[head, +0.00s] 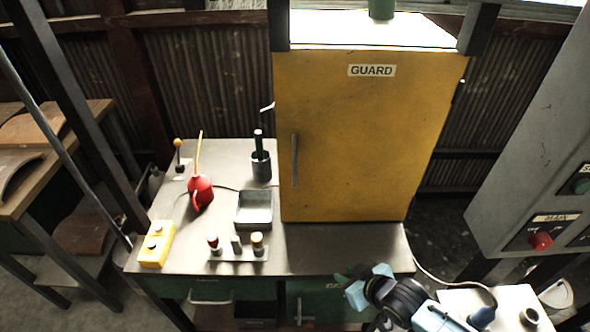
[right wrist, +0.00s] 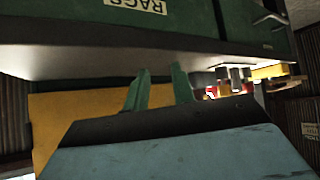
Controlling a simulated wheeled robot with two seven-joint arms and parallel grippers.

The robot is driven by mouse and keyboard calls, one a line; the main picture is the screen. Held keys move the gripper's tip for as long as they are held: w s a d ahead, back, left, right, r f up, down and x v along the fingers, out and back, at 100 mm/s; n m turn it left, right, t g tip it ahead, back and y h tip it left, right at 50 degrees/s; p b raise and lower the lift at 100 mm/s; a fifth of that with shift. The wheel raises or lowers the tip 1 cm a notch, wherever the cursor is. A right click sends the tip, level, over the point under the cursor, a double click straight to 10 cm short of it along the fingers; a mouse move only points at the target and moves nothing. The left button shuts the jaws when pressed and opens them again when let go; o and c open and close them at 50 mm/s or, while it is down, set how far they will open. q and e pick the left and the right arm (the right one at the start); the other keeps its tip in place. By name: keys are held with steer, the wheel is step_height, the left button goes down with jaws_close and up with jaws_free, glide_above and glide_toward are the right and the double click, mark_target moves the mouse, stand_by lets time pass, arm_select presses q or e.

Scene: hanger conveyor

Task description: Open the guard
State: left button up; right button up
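The guard (head: 365,140) is a large yellow panel with a GUARD label, upright at the back right of the bench. It looks shut. Its grey vertical handle (head: 294,160) is near its left edge. My right gripper (head: 352,285) is low at the bench's front edge, below and well apart from the guard and handle. In the right wrist view its two teal fingers (right wrist: 161,75) stand apart with nothing between them. That view is upside down and shows part of the yellow guard (right wrist: 85,105) beyond the bench. My left gripper is not in view.
On the bench (head: 330,250) stand a red oil can (head: 200,190), a grey tray (head: 254,222), a dark cup (head: 261,168), a yellow button box (head: 156,244) and a small rack (head: 237,249). A grey control panel (head: 540,160) is at right. The bench before the guard is clear.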

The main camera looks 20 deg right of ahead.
steer(key=w+r+n+t+y, duration=0.1)
steer(key=w+r+t+y, duration=0.3)
steer(key=r, duration=0.6)
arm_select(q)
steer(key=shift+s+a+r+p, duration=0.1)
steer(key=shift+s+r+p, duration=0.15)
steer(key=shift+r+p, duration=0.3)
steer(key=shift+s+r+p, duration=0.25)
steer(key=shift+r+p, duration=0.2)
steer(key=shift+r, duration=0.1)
arm_select(e)
step_height(320, 180, up, 14)
steer(key=n+y, duration=0.3)
steer(key=y, duration=0.2)
glide_above(295, 183)
steer(key=shift+w+t, duration=0.3)
steer(key=shift+c, duration=0.5)
steer(key=shift+d, duration=0.1)
jaws_close()
